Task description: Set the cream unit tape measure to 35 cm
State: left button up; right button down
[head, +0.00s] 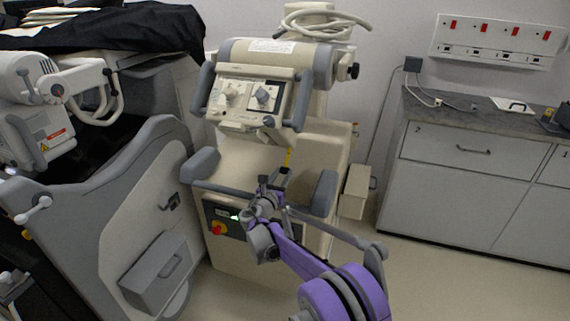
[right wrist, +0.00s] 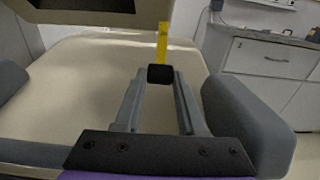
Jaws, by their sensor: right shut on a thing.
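The cream unit (head: 322,140) stands in the middle of the head view, with a control panel (head: 249,97) and grey armrests. A yellow tape (head: 288,157) hangs below the panel's right part, with a dark end piece. In the right wrist view the yellow tape (right wrist: 163,42) runs upward from a black block (right wrist: 160,74). My right gripper (head: 284,171) is shut on this black tape end, in front of the unit; it also shows in the right wrist view (right wrist: 160,80). The tape's markings are too small to read. My left gripper is not in view.
A grey machine (head: 110,200) with a drawer stands close on the left. The unit's right armrest (right wrist: 248,125) is close beside my right gripper. A grey cabinet (head: 470,190) stands at the right wall. Some floor is free between unit and cabinet.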

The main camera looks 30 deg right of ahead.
jog(key=a+f, duration=0.1)
jog(key=s+a+f, duration=0.1)
jog(key=shift+s+f+b, duration=0.3)
jog(key=shift+c, duration=2.4)
grip_release()
jog(key=p+v, duration=0.1)
jog(key=v, duration=0.9)
jog(key=shift+s+a, duration=0.2)
jog(key=shift+s, duration=0.1)
